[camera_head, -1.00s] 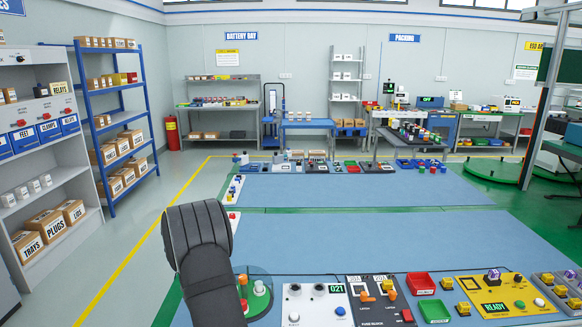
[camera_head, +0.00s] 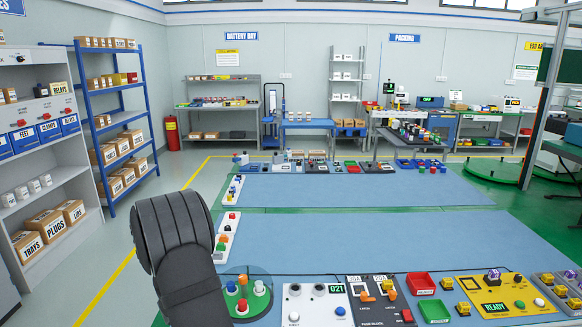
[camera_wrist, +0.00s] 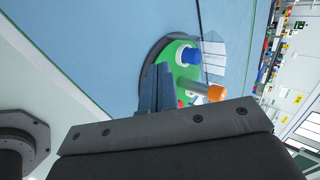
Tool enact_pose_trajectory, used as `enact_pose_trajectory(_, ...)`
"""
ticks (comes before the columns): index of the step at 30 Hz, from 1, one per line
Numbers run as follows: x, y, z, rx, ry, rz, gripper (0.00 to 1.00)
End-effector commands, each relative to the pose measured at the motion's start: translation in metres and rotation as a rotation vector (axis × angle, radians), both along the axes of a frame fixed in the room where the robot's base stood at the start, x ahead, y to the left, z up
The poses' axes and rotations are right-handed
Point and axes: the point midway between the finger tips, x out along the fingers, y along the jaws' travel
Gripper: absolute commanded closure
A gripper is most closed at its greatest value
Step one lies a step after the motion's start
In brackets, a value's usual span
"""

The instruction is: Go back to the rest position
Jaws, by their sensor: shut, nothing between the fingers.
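My gripper (camera_wrist: 157,88) shows in the wrist view as dark fingers that are closed together with nothing held. In the head view my black arm stands at the lower left and the fingers cannot be made out. The green turntable (camera_head: 262,301) lies at the near edge of the bench, just right of my arm, with several coloured pegs on it. The turntable also shows in the wrist view (camera_wrist: 170,50), partly behind my fingers, with a blue-topped peg (camera_wrist: 190,56) and an orange-tipped peg (camera_wrist: 216,93). I cannot tell the gap between fingers and turntable.
Right of the turntable are a white panel reading 021 (camera_head: 313,312), a fuse block panel (camera_head: 376,315), a red tray (camera_head: 421,284), a green tray (camera_head: 434,311) and a yellow panel (camera_head: 497,299). The blue mat (camera_head: 370,236) is clear. Shelves (camera_head: 116,110) stand at the left.

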Motion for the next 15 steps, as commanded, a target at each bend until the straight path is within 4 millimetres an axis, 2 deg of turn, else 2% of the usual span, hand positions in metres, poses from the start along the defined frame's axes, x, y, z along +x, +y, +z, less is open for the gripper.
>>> enact_pose_trajectory(7, -0.03, 0.014, 0.031, 0.001, -0.001, 0.003, 1.0)
enact_pose_trajectory(15, 0.005, -0.003, -0.006, -0.002, 0.002, -0.002, 1.0)
